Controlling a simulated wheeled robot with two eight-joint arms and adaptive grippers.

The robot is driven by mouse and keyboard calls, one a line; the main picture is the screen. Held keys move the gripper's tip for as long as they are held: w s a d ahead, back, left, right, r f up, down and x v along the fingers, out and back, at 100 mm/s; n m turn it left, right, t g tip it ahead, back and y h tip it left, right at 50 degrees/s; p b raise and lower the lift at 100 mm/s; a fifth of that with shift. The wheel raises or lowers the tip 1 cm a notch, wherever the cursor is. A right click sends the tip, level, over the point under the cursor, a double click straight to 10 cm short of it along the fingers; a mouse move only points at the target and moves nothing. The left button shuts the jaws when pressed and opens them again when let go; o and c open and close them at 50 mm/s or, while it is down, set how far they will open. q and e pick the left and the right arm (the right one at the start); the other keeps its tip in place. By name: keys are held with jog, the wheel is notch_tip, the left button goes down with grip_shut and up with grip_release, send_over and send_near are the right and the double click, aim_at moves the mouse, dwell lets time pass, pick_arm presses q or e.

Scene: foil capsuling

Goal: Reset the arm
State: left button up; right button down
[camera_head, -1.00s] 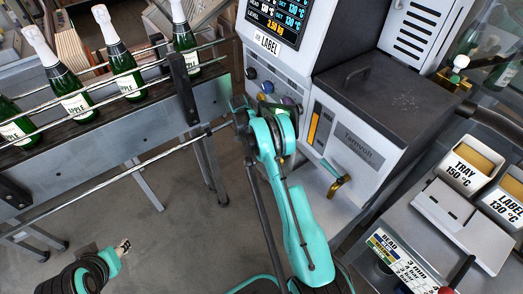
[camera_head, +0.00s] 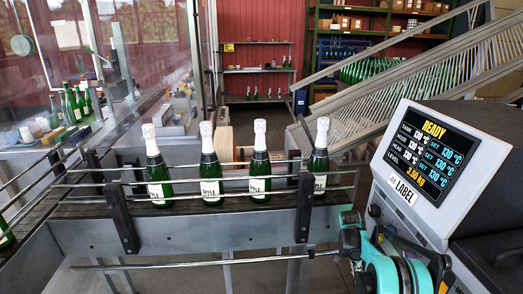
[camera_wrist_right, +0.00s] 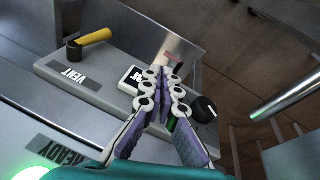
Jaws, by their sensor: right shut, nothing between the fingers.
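My right gripper (camera_wrist_right: 170,95) shows in the right wrist view with its two fingers together and nothing between them. It is in front of a grey control panel of the labelling machine. My right arm (camera_head: 392,266) shows in the head view at the bottom right, beside the machine; its fingers cannot be made out there. My left arm and gripper are outside both current views.
The machine's screen (camera_head: 433,150) reads READY. The panel has a yellow-handled VENT lever (camera_wrist_right: 92,38) and a black knob (camera_wrist_right: 204,109) close to the fingers. Foil-topped bottles (camera_head: 260,165) stand on the railed conveyor (camera_head: 200,235). A metal rail (camera_wrist_right: 285,100) is at the right.

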jog(key=s+a+r+n+t, duration=0.2)
jog(key=s+a+r+n, duration=0.3)
jog(key=r, duration=0.4)
jog(key=s+a+r+n+t, duration=0.2)
jog(key=s+a+r, duration=0.4)
jog(key=r, duration=0.3)
jog(key=s+a+n+t+y, duration=0.1)
jog(key=s+a+n+t, duration=0.1)
jog(key=s, duration=0.6)
jog(key=s+a+n+t+y, duration=0.1)
jog(key=s+a+n+t, duration=0.1)
jog(key=s+a+n, duration=0.3)
jog(key=s+a, duration=0.1)
jog(key=s, duration=0.3)
jog(key=shift+s+a+r+t+y, duration=0.15)
jog(key=shift+s+a+t+y, duration=0.15)
jog(key=shift+t+y, duration=0.1)
